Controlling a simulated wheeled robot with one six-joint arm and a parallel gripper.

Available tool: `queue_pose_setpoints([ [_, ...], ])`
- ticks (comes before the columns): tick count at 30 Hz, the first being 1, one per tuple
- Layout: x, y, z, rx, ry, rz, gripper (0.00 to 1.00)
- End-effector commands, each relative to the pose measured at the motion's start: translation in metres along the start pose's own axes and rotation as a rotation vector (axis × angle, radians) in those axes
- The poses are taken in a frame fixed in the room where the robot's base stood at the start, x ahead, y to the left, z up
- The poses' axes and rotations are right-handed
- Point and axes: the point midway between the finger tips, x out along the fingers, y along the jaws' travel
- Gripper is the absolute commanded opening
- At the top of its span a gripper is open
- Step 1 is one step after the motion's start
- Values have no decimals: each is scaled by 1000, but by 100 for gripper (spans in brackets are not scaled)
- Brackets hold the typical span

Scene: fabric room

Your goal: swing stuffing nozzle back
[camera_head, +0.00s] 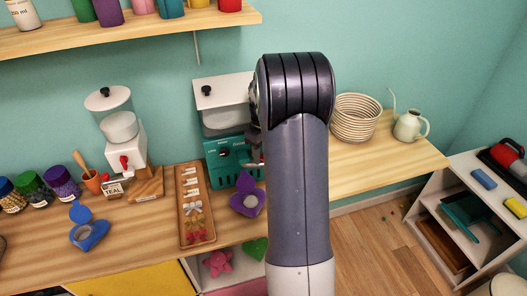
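The stuffing machine stands against the back wall, left of my arm, with a white hopper (225,102) on top and a teal front panel (222,158) with dark holes below. My arm stands upright in front of its right side. A small dark and grey part shows at the arm's left edge, by the panel. I cannot tell whether it is the stuffing nozzle or part of my gripper. The fingertips are hidden behind the arm.
A wooden tray (182,222) of small bows and labels lies left of the machine. A white dispenser (124,150), jars (62,182) and a blue piece (88,230) stand farther left. A coiled basket (356,118) and watering can (409,126) are right of my arm. Bare counter (375,165) lies before them.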

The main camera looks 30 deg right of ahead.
Motion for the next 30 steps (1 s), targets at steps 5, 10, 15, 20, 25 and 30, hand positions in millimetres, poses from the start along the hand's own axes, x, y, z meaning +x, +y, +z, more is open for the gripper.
queue_pose_setpoints([
  [5,-12,0,-1,0,3,2,45],
  [10,-44,1,-1,0,5,4,45],
  [15,-78,1,-1,0,4,4,45],
  [20,-99,0,0,0,2,2,45],
  [25,-108,0,0,0,1,1,45],
  [30,-108,0,0,0,0,0,45],
])
